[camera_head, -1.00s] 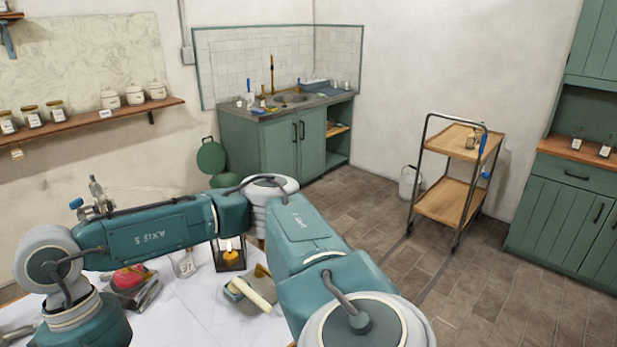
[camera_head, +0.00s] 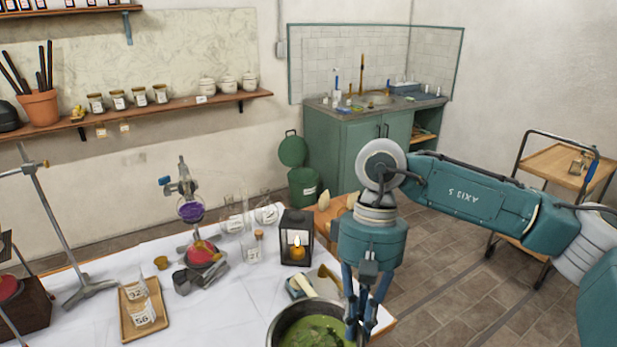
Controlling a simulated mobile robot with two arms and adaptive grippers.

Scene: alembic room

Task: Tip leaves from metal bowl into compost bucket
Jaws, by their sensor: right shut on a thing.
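The metal bowl (camera_head: 276,326) is at the bottom edge of the view, partly cut off. It holds green contents with leaf-like pieces (camera_head: 318,332). My right gripper (camera_head: 359,326) points down at the bowl's right side and is shut on its rim. Whether the bowl rests on the table or is lifted cannot be told. A green bucket (camera_head: 303,190), which looks like the compost bucket, stands on the floor beyond the table, with its round lid (camera_head: 292,150) raised. My left gripper is out of view.
A green sink cabinet (camera_head: 350,150) stands behind the bucket.

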